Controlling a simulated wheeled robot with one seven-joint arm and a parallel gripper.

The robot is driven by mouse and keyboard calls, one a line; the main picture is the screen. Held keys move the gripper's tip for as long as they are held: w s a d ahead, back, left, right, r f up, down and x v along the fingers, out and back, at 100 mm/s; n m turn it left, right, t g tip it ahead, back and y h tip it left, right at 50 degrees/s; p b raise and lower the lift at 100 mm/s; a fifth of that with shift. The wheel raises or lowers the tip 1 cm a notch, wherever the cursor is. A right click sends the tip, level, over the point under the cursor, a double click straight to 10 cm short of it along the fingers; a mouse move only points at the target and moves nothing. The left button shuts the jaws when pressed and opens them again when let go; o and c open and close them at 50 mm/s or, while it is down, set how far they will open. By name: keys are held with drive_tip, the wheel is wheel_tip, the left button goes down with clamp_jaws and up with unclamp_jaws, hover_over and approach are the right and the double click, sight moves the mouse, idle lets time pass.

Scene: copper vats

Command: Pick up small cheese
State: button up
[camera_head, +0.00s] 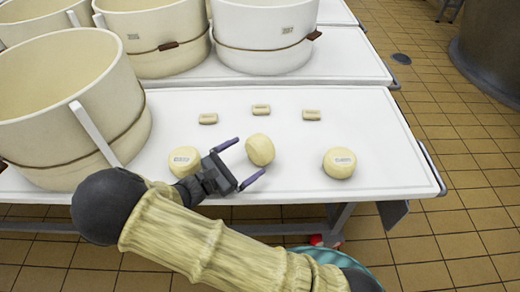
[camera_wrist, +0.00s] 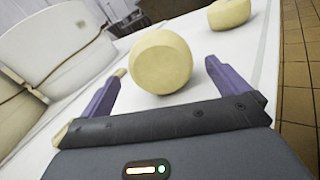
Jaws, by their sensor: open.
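Several cheeses are on the white table (camera_head: 380,120). A round pale yellow cheese (camera_head: 260,150) lies tilted in front of my open gripper (camera_head: 240,162). In the wrist view, this cheese (camera_wrist: 161,62) is ahead of and between the two purple fingers, and the gripper (camera_wrist: 158,85) holds nothing. A second round cheese (camera_head: 340,162) with a label stands to the right, and it also shows at the top of the wrist view (camera_wrist: 229,13). A third round cheese (camera_head: 184,160) is left of my gripper. Three small block cheeses (camera_head: 208,118) (camera_head: 261,110) (camera_head: 312,115) lie in a row behind.
A large pale vat (camera_head: 60,110) with a white upright board stands at the table's left. More vats (camera_head: 265,35) stand on another white table behind. The table's right end is clear, with brown tiled floor (camera_head: 460,160) beyond it.

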sight(253, 154)
drive_tip(key=b+x, duration=0.1)
drive_tip(key=x, duration=0.3)
drive_tip(key=shift+f+b, duration=0.15)
drive_tip(key=shift+b, duration=0.2)
drive_tip(key=shift+w+d, duration=0.3)
drive_tip(key=shift+d, duration=0.1)
drive_tip(key=shift+c, duration=0.2)
drive_tip(key=c, duration=1.2)
wheel_tip(253, 154, up, 10)
drive_tip(key=p, duration=0.4)
drive_tip(key=shift+p, duration=0.4)
drive_tip(key=shift+c, duration=0.2)
drive_tip(key=shift+s, duration=0.1)
